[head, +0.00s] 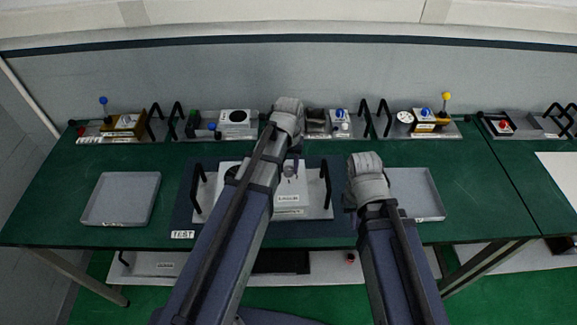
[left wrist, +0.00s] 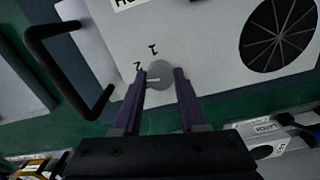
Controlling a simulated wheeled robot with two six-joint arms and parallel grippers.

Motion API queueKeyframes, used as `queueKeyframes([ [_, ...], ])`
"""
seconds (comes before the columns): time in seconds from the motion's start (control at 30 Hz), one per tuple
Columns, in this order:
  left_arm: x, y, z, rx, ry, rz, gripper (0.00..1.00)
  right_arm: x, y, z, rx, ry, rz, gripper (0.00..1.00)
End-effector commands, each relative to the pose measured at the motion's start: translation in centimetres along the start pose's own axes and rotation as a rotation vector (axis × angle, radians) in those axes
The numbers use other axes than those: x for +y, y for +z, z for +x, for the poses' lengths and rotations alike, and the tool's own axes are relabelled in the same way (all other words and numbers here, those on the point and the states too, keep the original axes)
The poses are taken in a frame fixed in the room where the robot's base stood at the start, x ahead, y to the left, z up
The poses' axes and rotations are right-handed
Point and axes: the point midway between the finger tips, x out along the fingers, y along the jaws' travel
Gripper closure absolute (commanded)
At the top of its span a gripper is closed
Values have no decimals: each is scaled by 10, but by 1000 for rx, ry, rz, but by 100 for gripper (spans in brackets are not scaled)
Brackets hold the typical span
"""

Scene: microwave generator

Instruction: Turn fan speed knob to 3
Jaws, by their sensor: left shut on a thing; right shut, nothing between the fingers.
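The fan speed knob (left wrist: 160,75) is a round grey knob on a white panel (left wrist: 205,20), seen in the left wrist view. The digits 1 and 2 are printed beside it; no 3 is visible. A pale mark on the knob points left in that view, close to the 2. My left gripper (left wrist: 160,82) is shut on the knob, one purple finger on each side. In the head view my left gripper (head: 294,160) points down at the white unit (head: 291,200), partly hidden by its arm. My right gripper (head: 352,218) is shut and empty, right of the unit.
A dark round fan grille (left wrist: 278,36) is on the same panel. Black handles (head: 326,185) stand at the unit's sides. Grey trays lie left (head: 122,198) and right (head: 418,192). Several other devices line the back of the green table (head: 90,165).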

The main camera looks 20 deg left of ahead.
Motion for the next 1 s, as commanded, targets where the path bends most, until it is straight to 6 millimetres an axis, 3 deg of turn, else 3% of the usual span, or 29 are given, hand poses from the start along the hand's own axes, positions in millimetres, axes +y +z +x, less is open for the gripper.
queueKeyframes([
  [0.5,0,0,0,0,0,-464,100,0,0,0,0,0,0,100],
  [1.0,0,0,0,0,0,-708,100,0,0,0,0,0,0,100],
])
